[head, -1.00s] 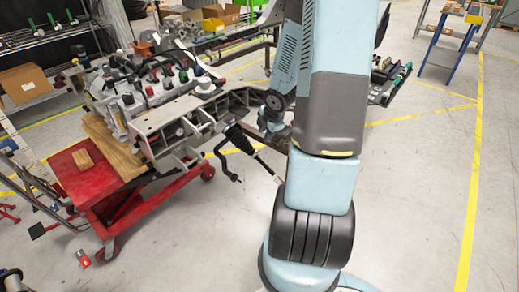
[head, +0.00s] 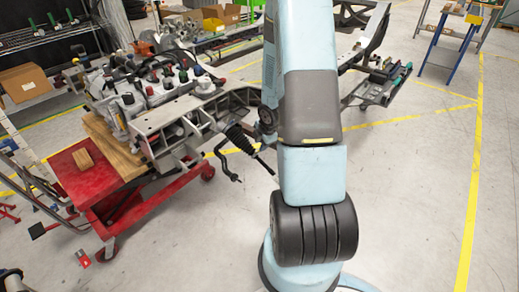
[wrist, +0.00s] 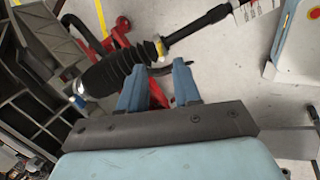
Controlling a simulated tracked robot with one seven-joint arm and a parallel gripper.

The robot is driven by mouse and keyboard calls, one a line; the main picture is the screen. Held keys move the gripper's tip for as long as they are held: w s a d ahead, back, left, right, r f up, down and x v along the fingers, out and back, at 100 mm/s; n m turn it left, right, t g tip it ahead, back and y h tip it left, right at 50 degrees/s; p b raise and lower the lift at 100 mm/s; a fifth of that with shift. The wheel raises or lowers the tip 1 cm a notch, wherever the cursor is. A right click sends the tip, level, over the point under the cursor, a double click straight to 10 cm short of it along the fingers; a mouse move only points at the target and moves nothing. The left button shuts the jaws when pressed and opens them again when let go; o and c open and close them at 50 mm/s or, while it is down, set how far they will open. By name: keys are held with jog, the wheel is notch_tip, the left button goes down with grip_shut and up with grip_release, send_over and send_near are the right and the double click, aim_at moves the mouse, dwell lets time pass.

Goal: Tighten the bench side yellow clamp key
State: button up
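A black ribbed boot (wrist: 108,72) on a steering rod (wrist: 198,34) crosses the upper part of the wrist view. A small yellow clamp key (wrist: 160,48) sits at the boot's narrow end, where it meets the rod. At the wide end is a pale band with a blue part (wrist: 79,88). My gripper (wrist: 159,66) has its two blue fingers apart, with no object seen held between them. The fingertips point toward the yellow key and appear just short of it; depth is unclear. The boot also shows in the head view (head: 240,138), while my arm hides the gripper there.
A grey metal chassis (head: 178,118) rests on wooden blocks over a red cart (head: 92,190). A dark bent rod (head: 224,166) hangs below the boot. Grey chassis ribs (wrist: 25,110) lie left in the wrist view.

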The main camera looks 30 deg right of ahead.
aim_at(258, 151)
jog(key=shift+x, duration=2.8)
